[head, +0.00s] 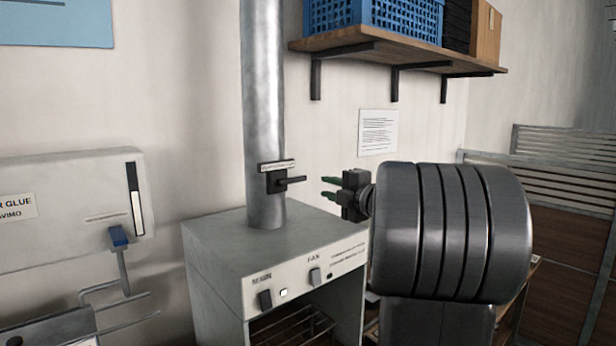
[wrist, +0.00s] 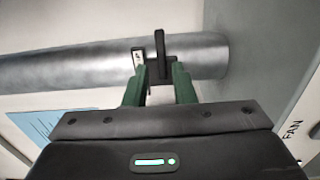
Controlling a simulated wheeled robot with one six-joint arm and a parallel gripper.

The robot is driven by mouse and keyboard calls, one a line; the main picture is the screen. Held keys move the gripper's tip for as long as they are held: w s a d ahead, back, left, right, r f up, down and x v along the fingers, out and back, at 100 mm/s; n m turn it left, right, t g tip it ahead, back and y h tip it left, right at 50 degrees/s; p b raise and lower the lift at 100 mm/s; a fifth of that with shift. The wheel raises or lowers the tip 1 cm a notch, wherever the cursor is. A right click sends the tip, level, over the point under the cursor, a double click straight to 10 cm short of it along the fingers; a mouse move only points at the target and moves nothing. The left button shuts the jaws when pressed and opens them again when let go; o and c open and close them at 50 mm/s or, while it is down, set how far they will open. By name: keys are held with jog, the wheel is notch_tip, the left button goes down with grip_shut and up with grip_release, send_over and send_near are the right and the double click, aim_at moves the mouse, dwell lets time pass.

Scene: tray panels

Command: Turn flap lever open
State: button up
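The flap lever (head: 289,181) is a dark handle on a dark square plate, mounted on the vertical metal pipe. It points right, roughly level, under a small white label (head: 277,165). My gripper (head: 328,187) is just right of the lever, its green fingers pointing left toward it, with a small gap. In the wrist view the lever (wrist: 161,58) appears between and beyond the two green fingertips of my gripper (wrist: 160,75). The fingers are apart, with nothing clearly held between them. The label's text is too small to read.
The pipe (head: 263,90) rises from a grey cabinet (head: 215,250) with a MAIN switch (head: 265,299) and a FAN switch (head: 315,276). A wooden shelf (head: 400,52) with a blue crate (head: 400,15) is above right. A glue dispenser (head: 70,205) hangs at left.

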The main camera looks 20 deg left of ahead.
aim_at(301, 180)
jog(key=p+x, duration=0.2)
jog(key=x, duration=1)
grip_shut()
